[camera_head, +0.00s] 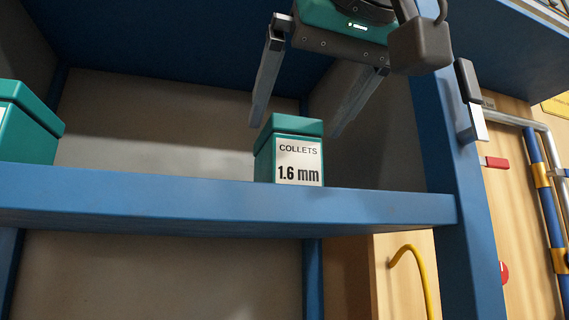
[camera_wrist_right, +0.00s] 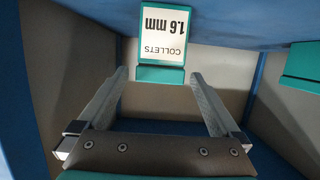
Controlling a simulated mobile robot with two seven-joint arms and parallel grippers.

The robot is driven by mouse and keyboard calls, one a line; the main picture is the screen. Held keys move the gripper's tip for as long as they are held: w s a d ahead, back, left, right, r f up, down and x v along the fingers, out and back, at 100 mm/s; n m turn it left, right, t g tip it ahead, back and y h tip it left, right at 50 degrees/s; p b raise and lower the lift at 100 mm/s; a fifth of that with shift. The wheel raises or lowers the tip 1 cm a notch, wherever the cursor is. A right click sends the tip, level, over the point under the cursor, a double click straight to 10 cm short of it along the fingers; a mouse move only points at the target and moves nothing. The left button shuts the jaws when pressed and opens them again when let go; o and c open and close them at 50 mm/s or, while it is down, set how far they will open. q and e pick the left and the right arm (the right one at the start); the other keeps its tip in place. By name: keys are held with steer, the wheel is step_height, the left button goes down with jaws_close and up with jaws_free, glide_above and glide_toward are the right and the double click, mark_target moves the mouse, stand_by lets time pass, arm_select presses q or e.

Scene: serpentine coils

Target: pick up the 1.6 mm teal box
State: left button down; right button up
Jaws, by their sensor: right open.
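The 1.6 mm teal box (camera_head: 289,150) stands upright on the blue shelf, its white label reading "COLLETS 1.6 mm" facing me. It also shows in the right wrist view (camera_wrist_right: 162,74), upside down, just past the fingertips. My right gripper (camera_head: 297,130) is open. Its two fingers come down from above, one on the left of the box and one on the right, with gaps on both sides in the head view. Nothing is held between them. My left gripper is not in view.
Another teal box (camera_head: 28,125) stands on the same shelf at the left; its label is mostly cut off. The blue shelf's front edge (camera_head: 200,205) runs below both boxes. A blue upright post (camera_head: 440,150) stands to the right. The shelf between the boxes is clear.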

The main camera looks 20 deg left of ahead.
steer(key=shift+w+a+f, duration=0.15)
steer(key=shift+w+a, duration=0.1)
steer(key=shift+w, duration=0.1)
steer(key=shift+w+a+f, duration=0.1)
steer(key=shift+w+a, duration=0.1)
steer(key=shift+w, duration=0.1)
steer(key=shift+w+a+f, duration=0.15)
steer(key=shift+w+a, duration=0.05)
steer(key=shift+w, duration=0.1)
steer(key=p+x, duration=0.1)
steer(key=x, duration=0.2)
steer(key=shift+w+a+f, duration=0.15)
steer(key=shift+w, duration=0.1)
steer(key=shift+w+a+f, duration=0.1)
steer(key=shift+w+a, duration=0.1)
steer(key=shift+w, duration=0.05)
steer(key=shift+s+d, duration=0.1)
steer(key=shift+c, duration=1.4)
steer(key=c, duration=1.2)
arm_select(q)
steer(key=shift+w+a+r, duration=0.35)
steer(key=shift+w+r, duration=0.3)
arm_select(e)
steer(key=shift+c, duration=0.4)
